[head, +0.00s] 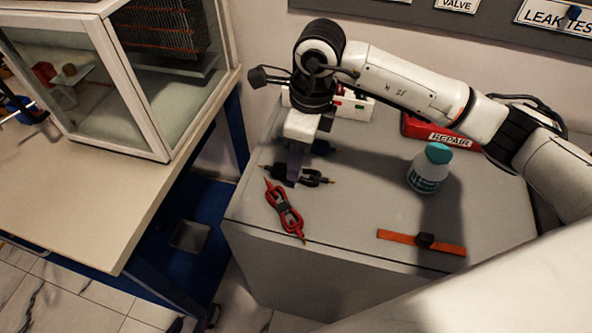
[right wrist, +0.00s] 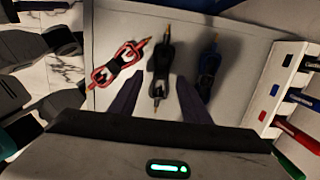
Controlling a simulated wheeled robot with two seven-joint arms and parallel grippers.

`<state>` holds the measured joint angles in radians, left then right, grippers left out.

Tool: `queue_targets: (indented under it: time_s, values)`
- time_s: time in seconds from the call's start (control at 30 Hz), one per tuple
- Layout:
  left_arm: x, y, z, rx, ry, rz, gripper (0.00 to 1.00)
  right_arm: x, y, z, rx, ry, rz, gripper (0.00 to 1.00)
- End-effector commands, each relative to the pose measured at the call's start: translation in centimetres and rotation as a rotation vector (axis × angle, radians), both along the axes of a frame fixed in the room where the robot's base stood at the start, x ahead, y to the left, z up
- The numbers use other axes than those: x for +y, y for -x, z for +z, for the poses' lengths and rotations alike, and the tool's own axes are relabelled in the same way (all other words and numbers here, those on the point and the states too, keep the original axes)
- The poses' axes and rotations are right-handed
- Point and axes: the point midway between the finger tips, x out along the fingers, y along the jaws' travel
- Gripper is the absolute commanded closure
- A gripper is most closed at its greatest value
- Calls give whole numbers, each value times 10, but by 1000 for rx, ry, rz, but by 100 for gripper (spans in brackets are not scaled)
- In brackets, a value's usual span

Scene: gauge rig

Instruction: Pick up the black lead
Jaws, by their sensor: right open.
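The black lead (head: 312,177) lies on the grey cabinet top, between the red and blue leads. In the right wrist view the black lead (right wrist: 160,68) runs lengthwise between my fingers. My right gripper (head: 294,180) points down over it, and its fingers hide part of it in the head view. The right wrist view shows this gripper (right wrist: 157,92) open, one purple finger on each side of the lead; I cannot tell whether they touch it. Of my left gripper, only a small purple part (head: 211,316) seems to show at the bottom of the head view.
The red lead (head: 284,209) lies close in front, and the blue lead (right wrist: 209,66) on the other side. A white box (head: 355,106) stands behind. A teal-capped bottle (head: 428,170), an orange strip (head: 400,240) and a red repair box (head: 440,132) are to the right.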

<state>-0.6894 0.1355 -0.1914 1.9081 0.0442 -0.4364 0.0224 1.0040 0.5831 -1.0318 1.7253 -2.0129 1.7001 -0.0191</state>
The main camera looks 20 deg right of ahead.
Motion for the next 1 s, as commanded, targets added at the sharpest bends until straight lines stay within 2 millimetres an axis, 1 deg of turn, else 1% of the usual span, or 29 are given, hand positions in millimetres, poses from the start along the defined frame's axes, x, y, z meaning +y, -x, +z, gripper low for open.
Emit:
queue_targets:
  time_s: [0.03,0.1,0.2,0.3,0.5,0.73,0.8,1.0]
  values:
    - [0,0,4,0,0,0,65,-1,0,-8,5,-1,-1,57]
    - [0,0,6,-1,0,0,65,-1,-1,-19,5,-1,-1,57]
    - [0,0,6,-1,0,0,65,0,-2,-30,3,-2,-1,57]
    - [0,0,6,-1,0,0,65,1,-3,-35,1,-2,-1,57]
    - [0,-1,6,-2,0,1,65,1,-3,-35,0,-1,0,57]
    - [0,-2,7,-4,-1,0,65,1,-3,-35,0,-1,0,96]
    - [0,-3,7,-5,0,0,65,1,-3,-35,0,-1,0,100]
    - [1,-4,8,-7,-1,1,65,1,-3,-35,0,-2,0,100]
